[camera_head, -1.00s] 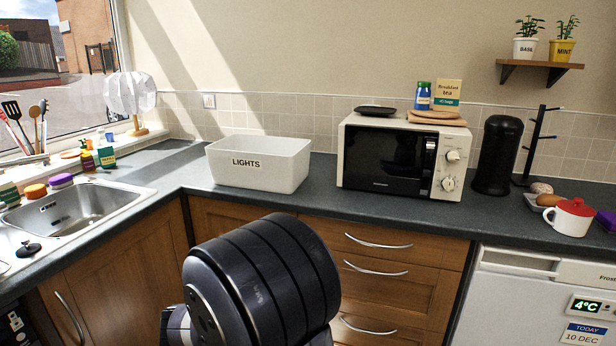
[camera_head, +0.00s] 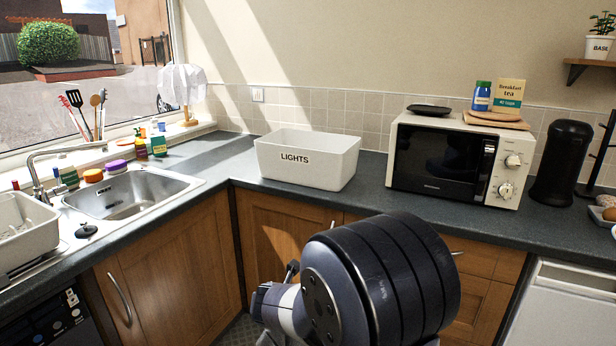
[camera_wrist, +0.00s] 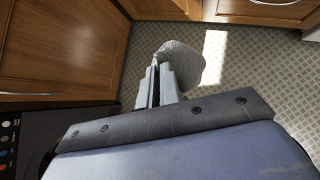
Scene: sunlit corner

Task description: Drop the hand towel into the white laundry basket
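The white laundry basket (camera_head: 306,172), an open tub labelled LIGHTS, stands on the counter in the corner, left of the microwave. Its inside is only partly visible. In the wrist view my gripper (camera_wrist: 160,72) is shut on a pale grey, textured cloth that looks like the hand towel (camera_wrist: 183,62). The towel bulges out beyond the fingertips, over the tiled floor. In the head view my dark arm link hides the gripper and the towel, which are away from the basket.
A microwave (camera_head: 442,165) and a black canister (camera_head: 562,162) stand right of the basket. The sink (camera_head: 130,198), bottles and a white dish rack (camera_head: 25,232) are at the left. Counter in front of the basket is clear.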

